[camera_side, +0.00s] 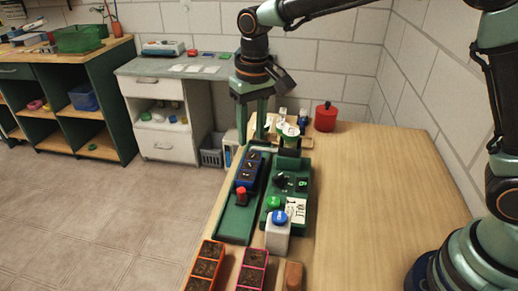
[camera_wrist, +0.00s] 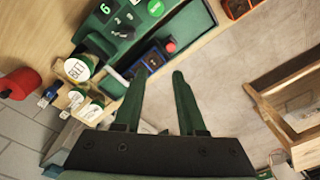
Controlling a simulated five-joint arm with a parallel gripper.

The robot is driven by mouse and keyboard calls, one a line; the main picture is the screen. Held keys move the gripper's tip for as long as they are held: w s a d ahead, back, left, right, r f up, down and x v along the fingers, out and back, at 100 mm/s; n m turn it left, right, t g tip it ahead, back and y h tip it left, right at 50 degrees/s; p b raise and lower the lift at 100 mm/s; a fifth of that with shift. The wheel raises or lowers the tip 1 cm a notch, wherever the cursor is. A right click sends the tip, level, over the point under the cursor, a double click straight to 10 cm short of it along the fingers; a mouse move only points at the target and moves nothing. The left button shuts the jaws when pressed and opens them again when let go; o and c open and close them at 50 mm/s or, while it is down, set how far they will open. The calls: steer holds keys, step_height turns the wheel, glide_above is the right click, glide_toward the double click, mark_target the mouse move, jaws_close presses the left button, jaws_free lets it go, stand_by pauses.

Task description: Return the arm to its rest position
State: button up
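My gripper (camera_side: 252,140) hangs fingers down over the far left edge of the wooden table (camera_side: 380,185), behind the rack. It also shows in the wrist view (camera_wrist: 159,76), with a gap between its two green fingers and nothing held. The green rack (camera_side: 236,222) lies along the table's left side. A blue tray (camera_side: 250,168) with dark cells sits at its far end, close to the fingers in the picture. A red knob (camera_side: 241,194) stands in front of that tray. The tray is partly hidden in the wrist view (camera_wrist: 153,60).
A green device (camera_side: 291,170) with a lit digit stands right of the rack. A white bottle with a blue cap (camera_side: 278,236) and orange (camera_side: 207,264) and pink (camera_side: 252,270) trays are nearer. A red pot (camera_side: 326,117) stands behind.

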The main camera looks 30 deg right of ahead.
steer(key=s+d+r+t, duration=0.2)
steer(key=s+d+r, duration=0.5)
steer(key=d, duration=0.3)
steer(key=s+d+t, duration=0.3)
steer(key=s+d, duration=0.3)
steer(key=s, duration=0.2)
steer(key=shift+s+d+f, duration=0.2)
steer(key=shift+d+f, duration=0.15)
steer(key=shift+f, duration=0.1)
